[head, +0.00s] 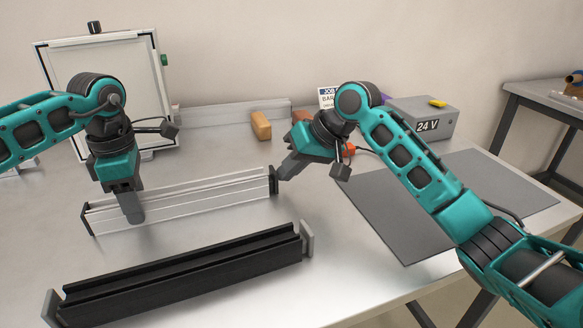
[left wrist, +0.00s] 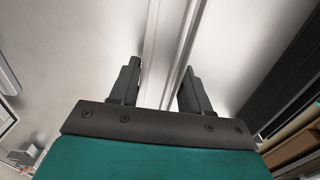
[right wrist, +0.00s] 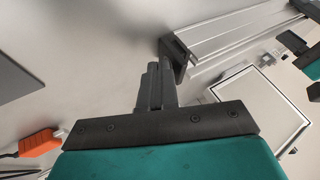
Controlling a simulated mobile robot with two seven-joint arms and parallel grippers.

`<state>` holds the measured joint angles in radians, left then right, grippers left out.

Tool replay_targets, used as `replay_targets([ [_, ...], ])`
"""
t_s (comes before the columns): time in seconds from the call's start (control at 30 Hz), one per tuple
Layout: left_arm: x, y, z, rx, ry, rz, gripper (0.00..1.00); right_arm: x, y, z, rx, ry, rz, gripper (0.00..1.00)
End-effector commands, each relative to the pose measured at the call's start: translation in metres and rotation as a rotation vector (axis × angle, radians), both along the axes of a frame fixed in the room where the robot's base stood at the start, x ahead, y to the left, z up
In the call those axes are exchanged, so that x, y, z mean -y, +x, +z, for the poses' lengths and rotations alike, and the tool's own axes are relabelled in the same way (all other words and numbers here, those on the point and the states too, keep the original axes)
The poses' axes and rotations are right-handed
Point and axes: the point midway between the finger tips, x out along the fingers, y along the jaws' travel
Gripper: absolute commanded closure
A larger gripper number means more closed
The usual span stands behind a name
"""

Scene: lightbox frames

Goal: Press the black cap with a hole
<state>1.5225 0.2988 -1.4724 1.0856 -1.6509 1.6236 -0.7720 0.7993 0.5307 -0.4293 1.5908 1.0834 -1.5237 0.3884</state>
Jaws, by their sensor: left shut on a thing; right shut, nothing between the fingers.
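A silver profile (head: 205,195) lies on the table with a black cap on each end. The right black cap (head: 274,181) also shows in the right wrist view (right wrist: 173,50); I cannot make out a hole in it. The left black cap (head: 88,219) is at the far left end. My left gripper (head: 132,214) is shut on the silver profile near its left part; the left wrist view shows the profile (left wrist: 172,40) between the fingers. My right gripper (head: 282,174) is shut and empty, its fingertips (right wrist: 158,68) right at the right cap; whether they touch is unclear.
A black profile (head: 190,272) with grey end caps lies in front. A grey mat (head: 470,190) is at the right, with a 24 V box (head: 425,118) behind it. A tan block (head: 261,125) and a framed panel (head: 100,75) stand at the back.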

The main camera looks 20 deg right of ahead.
Motion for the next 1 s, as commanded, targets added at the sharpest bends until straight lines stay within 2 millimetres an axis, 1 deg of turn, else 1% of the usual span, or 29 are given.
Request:
replay_targets([
  [0.07, 0.000, 0.000, 0.000, 0.000, 0.000, 0.000, 0.92, -0.004, 0.000, 0.000, 0.001, 0.000, 0.002, 1.00],
  [0.2, 0.001, 0.000, 0.000, 0.000, 0.000, -0.001, 0.92, -0.022, -0.001, 0.000, 0.000, 0.002, 0.005, 1.00],
  [0.27, 0.001, 0.000, 0.000, 0.000, -0.001, -0.001, 0.92, -0.027, -0.001, 0.000, 0.000, 0.002, 0.005, 1.00],
  [0.6, 0.005, -0.001, 0.000, 0.001, -0.008, -0.008, 0.92, -0.029, -0.002, 0.000, -0.001, 0.006, 0.010, 1.00],
  [0.67, 0.006, -0.001, 0.000, 0.001, -0.009, -0.009, 0.92, -0.026, -0.002, 0.000, 0.000, 0.006, 0.009, 1.00],
  [0.77, 0.006, -0.002, 0.000, 0.000, -0.010, -0.010, 0.92, -0.013, -0.001, 0.000, -0.001, 0.004, 0.003, 1.00],
  [0.87, 0.005, -0.001, 0.000, 0.000, -0.009, -0.008, 0.92, 0.008, 0.001, 0.000, -0.001, -0.001, -0.005, 1.00],
  [0.9, 0.004, -0.001, 0.000, 0.000, -0.008, -0.007, 0.92, 0.019, 0.001, 0.000, 0.000, -0.003, -0.008, 1.00],
  [1.0, 0.003, -0.001, 0.000, 0.000, -0.006, -0.005, 0.92, 0.030, -0.008, 0.022, 0.008, -0.005, -0.006, 1.00],
])
